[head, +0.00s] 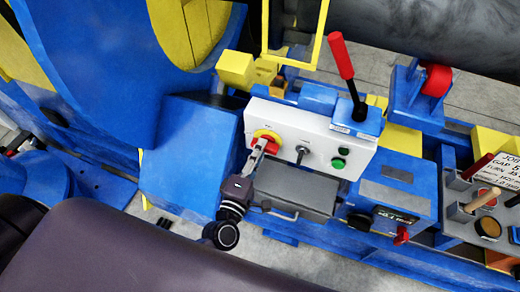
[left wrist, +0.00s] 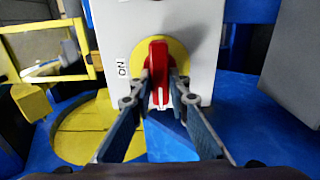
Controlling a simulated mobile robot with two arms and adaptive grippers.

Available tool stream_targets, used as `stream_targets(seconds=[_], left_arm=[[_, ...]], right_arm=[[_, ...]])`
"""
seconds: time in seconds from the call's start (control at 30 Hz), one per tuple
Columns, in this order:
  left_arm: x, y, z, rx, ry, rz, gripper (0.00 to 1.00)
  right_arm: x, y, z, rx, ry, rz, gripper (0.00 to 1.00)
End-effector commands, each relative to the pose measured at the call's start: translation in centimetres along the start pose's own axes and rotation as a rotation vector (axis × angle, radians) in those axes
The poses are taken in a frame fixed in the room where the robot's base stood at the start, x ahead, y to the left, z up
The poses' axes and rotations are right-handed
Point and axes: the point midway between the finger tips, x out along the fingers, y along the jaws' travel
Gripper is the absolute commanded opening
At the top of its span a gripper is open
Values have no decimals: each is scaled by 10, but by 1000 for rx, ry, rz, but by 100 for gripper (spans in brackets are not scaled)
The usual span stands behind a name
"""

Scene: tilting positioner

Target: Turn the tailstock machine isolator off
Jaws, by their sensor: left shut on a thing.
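The isolator is a red rotary handle (head: 266,143) on a yellow disc, on the left part of a white control panel (head: 285,120). My left gripper (head: 258,154) reaches up to it from below and is shut on the red handle. In the left wrist view the red handle (left wrist: 159,70) stands upright between the two fingertips (left wrist: 160,88), in front of the yellow disc (left wrist: 180,62). An "ON" label (left wrist: 123,68) shows left of the disc. My right gripper is not in view.
A grey box (head: 295,190) with a handle sits just below. A tool tray (head: 490,205) is at the right.

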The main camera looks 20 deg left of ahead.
Motion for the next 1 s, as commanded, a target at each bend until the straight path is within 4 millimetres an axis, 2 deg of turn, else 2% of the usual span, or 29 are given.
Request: stream_targets(seconds=[0.1, 0.13, 0.3, 0.57, 0.67, 0.77, 1.0], left_arm=[[0, 0, 0, -4, 1, -1, 0], [0, 0, 0, -4, 1, -1, 17], [0, 0, 0, -2, 1, -1, 33], [-1, 0, 0, -1, 0, -1, 33], [-7, -1, 0, 0, 0, -2, 33], [-22, -2, 0, 1, -2, -4, 33], [-74, -2, 0, 0, -2, -5, 33]], right_arm=[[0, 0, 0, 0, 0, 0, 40], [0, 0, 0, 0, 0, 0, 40], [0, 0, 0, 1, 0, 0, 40], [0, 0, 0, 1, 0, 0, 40], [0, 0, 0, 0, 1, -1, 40], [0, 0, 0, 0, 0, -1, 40], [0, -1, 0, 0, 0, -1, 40]])
